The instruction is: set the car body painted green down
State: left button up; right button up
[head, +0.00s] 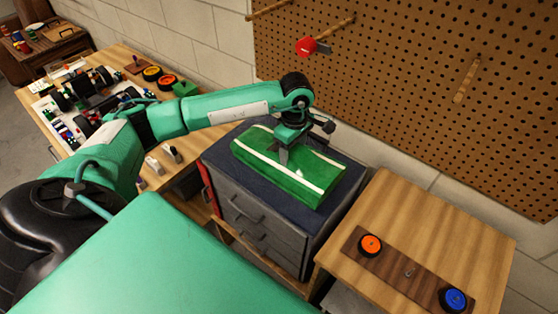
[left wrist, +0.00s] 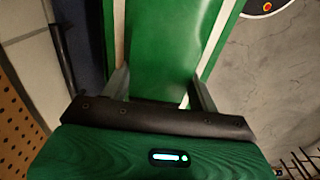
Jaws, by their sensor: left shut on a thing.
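The green car body (head: 290,168) with white stripes is at the top of the dark drawer cabinet (head: 232,158) in the head view. My left gripper (head: 284,156) reaches down onto it from above and is shut on it. In the left wrist view the green body (left wrist: 165,50) fills the space between the two fingers of the left gripper (left wrist: 160,88). I cannot tell whether the body's underside touches the cabinet top. My right gripper is not in view.
A wooden table (head: 445,215) at the right bears a dark board with an orange button (head: 370,246) and a blue button (head: 453,299). A workbench at the left holds car parts and wheels. A pegboard (head: 400,70) covers the wall behind, with a red-headed tool (head: 306,47) on it.

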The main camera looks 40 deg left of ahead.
pick_arm(q)
notch_tip(320, 180, down, 10)
jog(key=p, duration=0.4)
jog(key=shift+r, duration=0.15)
jog(key=shift+f+b, duration=0.3)
jog(key=shift+b, duration=0.1)
jog(key=o, duration=1)
jog(key=shift+r, duration=0.1)
